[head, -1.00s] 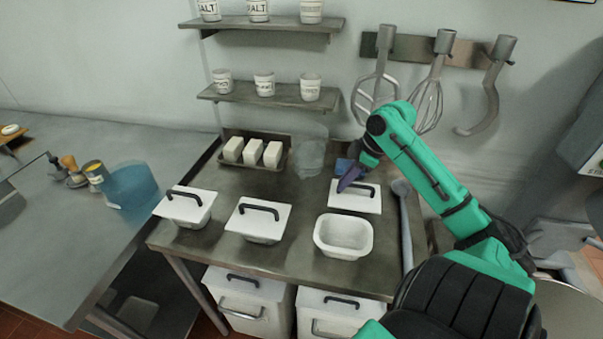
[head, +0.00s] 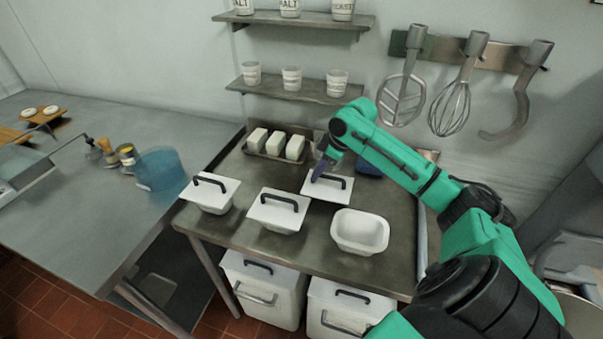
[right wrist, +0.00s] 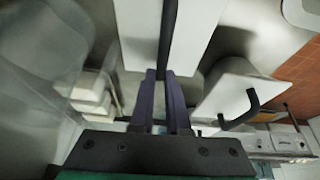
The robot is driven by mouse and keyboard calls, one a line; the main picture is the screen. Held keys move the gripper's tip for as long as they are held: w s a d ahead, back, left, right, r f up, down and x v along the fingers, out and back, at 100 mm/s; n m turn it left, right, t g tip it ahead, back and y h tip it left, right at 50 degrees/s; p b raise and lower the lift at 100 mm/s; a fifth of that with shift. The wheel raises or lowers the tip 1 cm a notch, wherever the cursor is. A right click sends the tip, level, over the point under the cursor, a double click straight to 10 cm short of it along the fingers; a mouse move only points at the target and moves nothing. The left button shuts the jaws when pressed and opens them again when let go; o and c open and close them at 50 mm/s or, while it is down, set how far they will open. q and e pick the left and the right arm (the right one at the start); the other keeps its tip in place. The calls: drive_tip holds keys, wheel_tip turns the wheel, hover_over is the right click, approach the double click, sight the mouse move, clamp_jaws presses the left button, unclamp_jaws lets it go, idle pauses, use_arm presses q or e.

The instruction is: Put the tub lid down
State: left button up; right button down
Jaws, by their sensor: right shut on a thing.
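My right gripper (head: 320,170) is shut on the dark handle of the white tub lid (head: 340,194). In the right wrist view the two purple fingers (right wrist: 166,85) meet the handle, and the lid (right wrist: 195,35) spreads out beyond them. The lid is level, behind the open white tub and to its left; I cannot tell whether it touches the table. The open tub (head: 360,234) is empty and stands near the table's front right. My left gripper is not in view.
Two lidded tubs, one at left (head: 210,193) and one in the middle (head: 278,211), stand close to the held lid. A tray of white blocks (head: 275,144) is behind. A blue object (head: 368,164) lies right of the gripper. The metal table (head: 305,250) is clear in front.

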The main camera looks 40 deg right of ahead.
drive_tip(key=w+a, duration=0.1)
drive_tip(key=w+p, duration=0.1)
drive_tip(key=w+a, duration=0.1)
drive_tip(key=w, duration=0.1)
drive_tip(key=shift+w+a+p, duration=0.1)
drive_tip(key=shift+a+p, duration=0.2)
drive_tip(key=shift+a, duration=0.05)
wheel_tip(320, 180, down, 3)
drive_tip(key=shift+f+p, duration=0.2)
drive_tip(key=shift+p, duration=0.5)
drive_tip(key=shift+f, duration=0.15)
drive_tip(key=c, duration=0.9)
unclamp_jaws()
drive_tip(key=b+v, duration=0.2)
drive_tip(key=v, duration=1)
